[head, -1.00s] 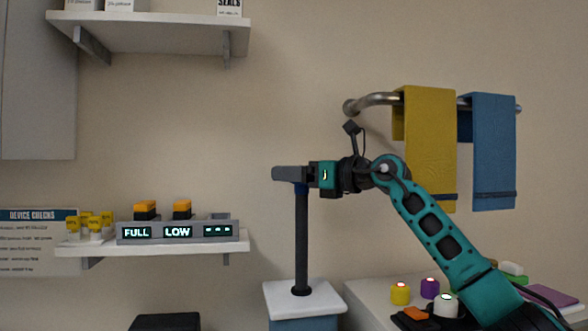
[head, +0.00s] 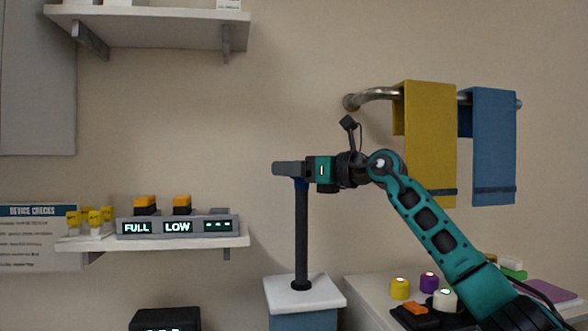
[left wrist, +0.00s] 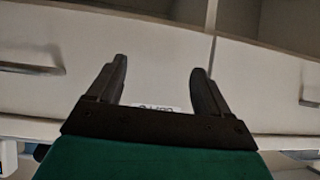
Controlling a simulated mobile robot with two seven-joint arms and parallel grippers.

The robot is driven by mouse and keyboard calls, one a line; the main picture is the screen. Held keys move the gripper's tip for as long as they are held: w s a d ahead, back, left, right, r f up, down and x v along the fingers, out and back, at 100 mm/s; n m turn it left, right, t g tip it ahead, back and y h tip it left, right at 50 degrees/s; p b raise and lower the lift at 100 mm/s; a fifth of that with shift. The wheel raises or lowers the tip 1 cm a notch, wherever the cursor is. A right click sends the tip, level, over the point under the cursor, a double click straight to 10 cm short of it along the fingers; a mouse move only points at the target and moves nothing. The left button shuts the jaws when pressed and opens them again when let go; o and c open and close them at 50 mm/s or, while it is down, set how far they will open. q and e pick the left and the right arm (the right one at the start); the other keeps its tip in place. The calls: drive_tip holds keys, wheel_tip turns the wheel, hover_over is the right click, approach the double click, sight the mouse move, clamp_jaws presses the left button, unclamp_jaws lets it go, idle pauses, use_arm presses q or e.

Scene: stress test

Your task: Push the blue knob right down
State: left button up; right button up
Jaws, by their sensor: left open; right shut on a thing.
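The blue knob (head: 302,183) sits at the top of an upright dark post (head: 302,235). The right gripper lies level, points left and is shut at the knob. The post stands on a white-topped pedestal (head: 320,295). My left gripper shows only in the left wrist view (left wrist: 158,72); it is open, with nothing between its fingers.
A shelf (head: 150,241) at left holds a grey unit (head: 200,229) with lit displays and yellow-topped pieces (head: 90,217). Yellow (head: 430,130) and blue (head: 494,145) towels hang at right. A counter (head: 375,290) with small coloured items stands below my right arm.

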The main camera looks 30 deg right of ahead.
drive_tip(key=shift+c, duration=1.4)
wheel_tip(320, 180, down, 15)
drive_tip(key=b, duration=0.8)
drive_tip(key=shift+f, duration=0.1)
use_arm(q)
drive_tip(key=shift+h, duration=0.4)
drive_tip(key=f, duration=0.1)
drive_tip(key=d+f, duration=0.1)
drive_tip(key=f, duration=0.1)
drive_tip(key=w+f, duration=0.1)
drive_tip(key=f, duration=0.1)
drive_tip(key=shift+w+d+f, duration=0.1)
drive_tip(key=shift+d+f, duration=0.05)
drive_tip(key=shift+d, duration=0.25)
use_arm(e)
drive_tip(key=o, duration=1.1)
drive_tip(key=shift+c, duration=0.2)
use_arm(q)
drive_tip(key=shift+f, duration=0.15)
use_arm(e)
drive_tip(key=o, duration=0.3)
use_arm(q)
drive_tip(key=shift+a, duration=0.1)
use_arm(e)
drive_tip(key=shift+o, duration=0.2)
